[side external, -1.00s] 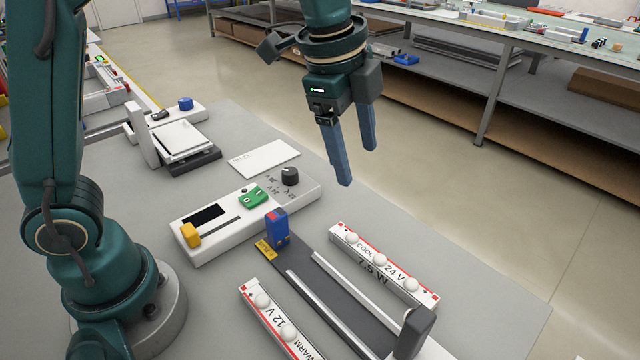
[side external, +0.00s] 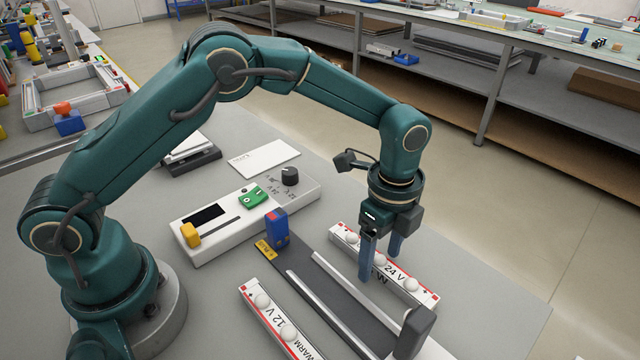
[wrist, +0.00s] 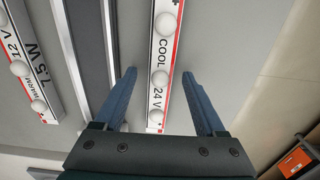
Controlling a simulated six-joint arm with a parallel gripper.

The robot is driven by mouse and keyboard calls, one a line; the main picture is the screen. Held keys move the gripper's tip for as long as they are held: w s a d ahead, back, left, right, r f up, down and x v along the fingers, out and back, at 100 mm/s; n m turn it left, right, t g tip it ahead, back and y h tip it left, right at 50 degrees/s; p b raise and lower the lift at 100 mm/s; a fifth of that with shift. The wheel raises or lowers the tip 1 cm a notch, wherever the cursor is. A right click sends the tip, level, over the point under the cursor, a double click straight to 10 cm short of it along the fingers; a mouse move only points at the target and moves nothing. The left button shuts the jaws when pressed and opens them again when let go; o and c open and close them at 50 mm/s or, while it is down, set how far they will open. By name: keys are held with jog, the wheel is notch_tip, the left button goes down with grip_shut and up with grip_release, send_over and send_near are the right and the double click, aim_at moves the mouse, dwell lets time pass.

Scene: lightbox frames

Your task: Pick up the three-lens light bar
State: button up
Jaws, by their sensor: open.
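The white light bar with red edging, marked COOL and 24 V (side external: 408,281), lies on the grey table and shows three round white lenses. It also shows in the wrist view (wrist: 163,50), running between my fingers. My gripper (side external: 379,268) is open and points down over the bar's middle, one finger on each long side. In the wrist view the fingertips (wrist: 159,77) stand apart from the bar with a gap on both sides. How low the tips are against the bar is hard to tell. A second bar, marked WARM and 12 V (side external: 278,318), lies to the left; its near end is cut off.
A dark channel with pale rails (side external: 340,305) lies between the bars, with a dark upright block (side external: 413,333) at its near end. A blue block (side external: 277,228) stands at its far end. A white control box (side external: 225,233) is behind. Bare table lies right of the COOL bar.

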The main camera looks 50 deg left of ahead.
jog(key=shift+f, duration=0.15)
grip_shut()
